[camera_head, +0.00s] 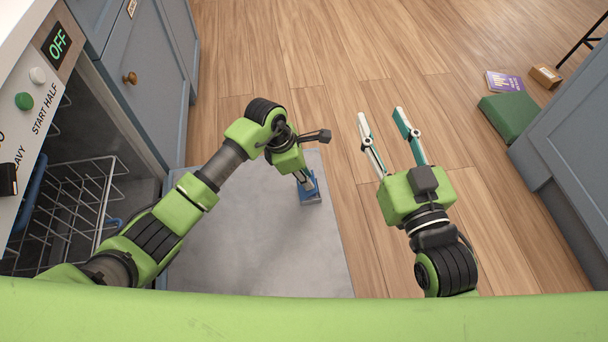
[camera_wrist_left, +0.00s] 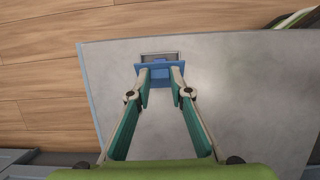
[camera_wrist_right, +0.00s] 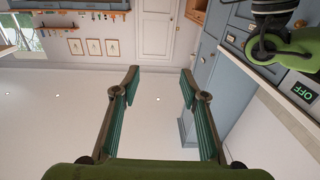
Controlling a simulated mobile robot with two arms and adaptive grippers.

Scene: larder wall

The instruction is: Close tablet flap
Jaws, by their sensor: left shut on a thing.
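The blue tablet flap (camera_head: 312,194) is on the grey inner face of the lowered dishwasher door (camera_head: 240,245), near its far right part. In the left wrist view the flap (camera_wrist_left: 160,66) stands at the near side of a grey rectangular compartment (camera_wrist_left: 159,56), which is uncovered. My left gripper (camera_head: 305,184) reaches down to the flap, its fingertips (camera_wrist_left: 160,72) shut on it. The fingers partly hide the flap in the head view. My right gripper (camera_head: 381,115) is open and empty, raised to the right of the door; its spread fingers also show in the right wrist view (camera_wrist_right: 159,82).
A wire rack (camera_head: 75,205) stands inside the dishwasher at the left, under a control panel reading OFF (camera_head: 57,43). Blue-grey cabinets (camera_head: 150,75) flank it. A green cushion-like block (camera_head: 508,115), purple packet (camera_head: 504,82) and brown box (camera_head: 545,76) lie on the right. Wooden floor between is clear.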

